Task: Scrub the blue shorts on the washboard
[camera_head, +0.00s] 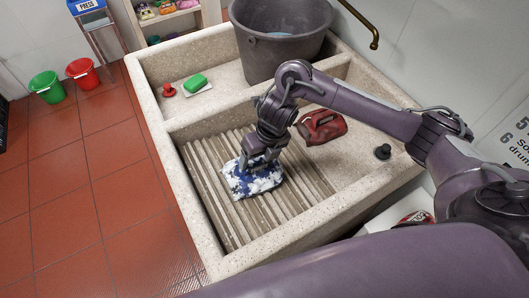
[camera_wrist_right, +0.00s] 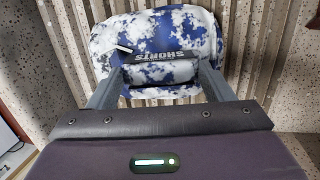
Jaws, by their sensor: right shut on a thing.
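The blue and white patterned shorts (camera_head: 252,178) lie bunched on the ribbed stone washboard (camera_head: 226,215) in the front basin of the sink. My right gripper (camera_head: 262,158) reaches down from above and is shut on the shorts. In the right wrist view, the shorts (camera_wrist_right: 160,45) show a "SHORTS" label and sit between the two fingers (camera_wrist_right: 160,85). The washboard's ridges (camera_wrist_right: 262,45) show around them. My left gripper is not in view.
A dark bucket (camera_head: 280,40) stands in the back basin. A green soap (camera_head: 196,82) and a red plug (camera_head: 168,89) lie on the back left part. A black plug (camera_head: 383,152) sits at right.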

